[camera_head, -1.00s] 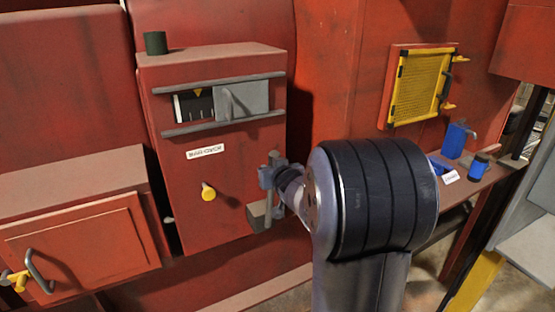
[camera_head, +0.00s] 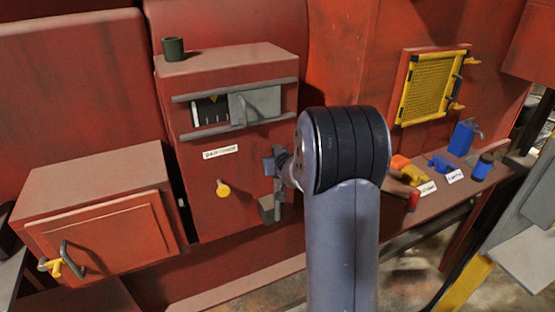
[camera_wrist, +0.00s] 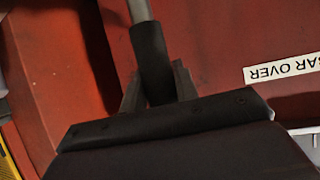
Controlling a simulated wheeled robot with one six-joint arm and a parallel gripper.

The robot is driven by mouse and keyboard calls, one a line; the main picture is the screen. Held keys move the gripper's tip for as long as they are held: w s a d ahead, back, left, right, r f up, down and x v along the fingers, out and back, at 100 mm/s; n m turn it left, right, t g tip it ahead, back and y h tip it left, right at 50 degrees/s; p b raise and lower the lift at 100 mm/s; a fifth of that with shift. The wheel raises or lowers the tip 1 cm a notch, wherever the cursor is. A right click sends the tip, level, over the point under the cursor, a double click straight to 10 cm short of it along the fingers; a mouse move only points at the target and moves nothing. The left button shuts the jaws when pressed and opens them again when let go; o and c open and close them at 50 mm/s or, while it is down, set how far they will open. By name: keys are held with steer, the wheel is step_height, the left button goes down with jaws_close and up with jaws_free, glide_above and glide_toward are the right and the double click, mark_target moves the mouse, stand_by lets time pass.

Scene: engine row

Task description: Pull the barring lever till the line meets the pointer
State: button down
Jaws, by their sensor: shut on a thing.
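The red barring box (camera_head: 240,190) stands in the middle of the head view. I cannot tell whether a line meets the pointer. The barring lever (camera_head: 278,188) is at the box's right edge, partly hidden by my arm. In the wrist view its black grip (camera_wrist: 151,62) on a grey rod (camera_wrist: 140,10) stands between my jaws. My gripper (camera_head: 272,166) is shut on it; the wrist view also shows the jaws (camera_wrist: 157,88).
A dark green cup (camera_head: 173,48) stands on top. A red cabinet (camera_head: 105,240) juts out at left. At right, a shelf (camera_head: 455,195) holds several coloured items below a yellow mesh guard (camera_head: 432,88).

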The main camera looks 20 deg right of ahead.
steer(key=shift+w+r, duration=0.1)
steer(key=shift+r, duration=0.05)
steer(key=c, duration=1.5)
jaws_free()
steer(key=shift+o, duration=0.8)
steer(key=shift+w, duration=0.2)
steer(key=shift+o, duration=1.2)
steer(key=shift+s, duration=0.1)
steer(key=p+v, duration=0.2)
steer(key=v, duration=0.8)
steer(key=shift+s, duration=0.4)
